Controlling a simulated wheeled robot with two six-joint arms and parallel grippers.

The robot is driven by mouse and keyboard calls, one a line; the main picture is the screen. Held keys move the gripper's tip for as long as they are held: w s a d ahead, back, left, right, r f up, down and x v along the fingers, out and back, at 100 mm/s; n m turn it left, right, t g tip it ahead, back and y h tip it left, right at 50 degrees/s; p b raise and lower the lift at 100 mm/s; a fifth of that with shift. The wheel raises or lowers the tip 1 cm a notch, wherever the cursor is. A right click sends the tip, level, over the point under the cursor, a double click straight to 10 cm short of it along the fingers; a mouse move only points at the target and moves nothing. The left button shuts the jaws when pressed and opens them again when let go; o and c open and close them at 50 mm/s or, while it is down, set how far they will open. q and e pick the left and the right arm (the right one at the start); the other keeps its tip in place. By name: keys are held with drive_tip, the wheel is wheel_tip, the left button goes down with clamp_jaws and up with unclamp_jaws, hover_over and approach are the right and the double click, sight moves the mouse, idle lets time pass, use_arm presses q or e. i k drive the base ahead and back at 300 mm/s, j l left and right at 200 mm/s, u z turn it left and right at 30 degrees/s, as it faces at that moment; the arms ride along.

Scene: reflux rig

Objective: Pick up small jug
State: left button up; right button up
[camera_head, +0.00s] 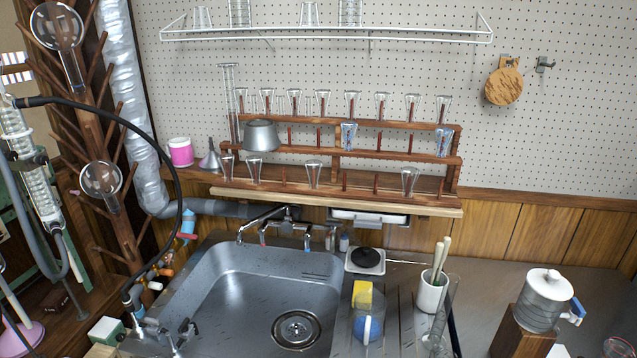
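I cannot tell for sure which thing is the small jug. A rounded blue and clear vessel with a pale upright part like a handle (367,329) stands on the drainboard right of the sink, close to the bottom edge of the view. A grey metal pot-like vessel (261,136) sits upside down on the wooden rack behind the sink. Neither of my grippers is in view, so nothing shows in or near them.
The steel sink (230,290) is empty. A yellow sponge (362,293), a white cup with wooden handles (432,293) and a white-lidded container with a blue tap (544,298) stand right of it. Glassware hangs on the rack (400,187). A hose and drying tree crowd the left.

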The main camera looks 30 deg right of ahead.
sight(369, 305)
drive_tip(key=z, duration=1.25)
